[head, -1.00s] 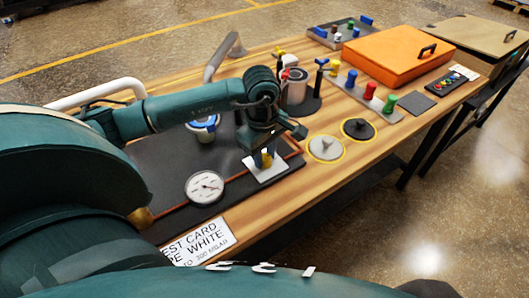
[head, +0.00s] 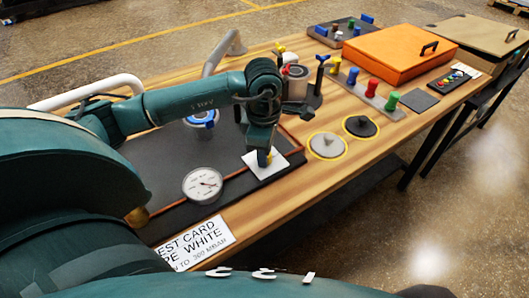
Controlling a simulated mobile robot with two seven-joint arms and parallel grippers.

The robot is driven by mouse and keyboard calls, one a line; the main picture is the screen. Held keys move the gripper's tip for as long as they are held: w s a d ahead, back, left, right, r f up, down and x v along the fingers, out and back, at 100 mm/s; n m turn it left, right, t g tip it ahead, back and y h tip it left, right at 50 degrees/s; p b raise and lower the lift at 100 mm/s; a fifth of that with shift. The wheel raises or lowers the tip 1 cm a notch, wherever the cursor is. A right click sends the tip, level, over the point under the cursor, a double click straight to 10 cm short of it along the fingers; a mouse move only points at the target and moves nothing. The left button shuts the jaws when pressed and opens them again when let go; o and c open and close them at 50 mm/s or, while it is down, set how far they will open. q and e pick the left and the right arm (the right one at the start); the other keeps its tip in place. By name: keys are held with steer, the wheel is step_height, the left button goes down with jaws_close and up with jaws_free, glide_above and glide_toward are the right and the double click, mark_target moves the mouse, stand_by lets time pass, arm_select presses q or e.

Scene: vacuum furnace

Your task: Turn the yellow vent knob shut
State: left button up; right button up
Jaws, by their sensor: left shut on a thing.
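The yellow vent knob (head: 268,157) sits on a white square plate (head: 267,168) on the dark panel. Only a small piece of the knob shows below my left gripper (head: 264,153). My left gripper points down from above and is shut on the knob, its fingers mostly hidden by the wrist. A round white gauge (head: 202,185) with a needle stands on the panel, left of and nearer than the knob. A blue knob (head: 200,118) is behind on the panel. My right gripper is not in view.
A white text card (head: 198,243) lies at the table's near edge. Two round discs, grey (head: 327,146) and black (head: 361,127), lie right of the panel. Several coloured pegs, an orange case (head: 398,55) and a grey handle (head: 224,50) stand farther back.

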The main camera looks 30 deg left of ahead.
arm_select(q)
steer(key=n+b, duration=0.1)
steer(key=n, duration=0.4)
steer(key=shift+n, duration=0.3)
steer(key=n, duration=0.5)
steer(key=shift+d+n+b, duration=0.1)
steer(key=shift+n+b, duration=0.3)
steer(key=shift+n, duration=0.3)
steer(key=o, duration=1)
steer(key=shift+r, duration=0.1)
steer(key=shift+g, duration=0.3)
steer(key=r, duration=0.4)
steer(key=r+p, duration=0.1)
steer(key=r, duration=0.8)
steer(key=shift+s+d+p, duration=0.1)
steer(key=shift+d+p, duration=0.2)
steer(key=shift+d, duration=0.05)
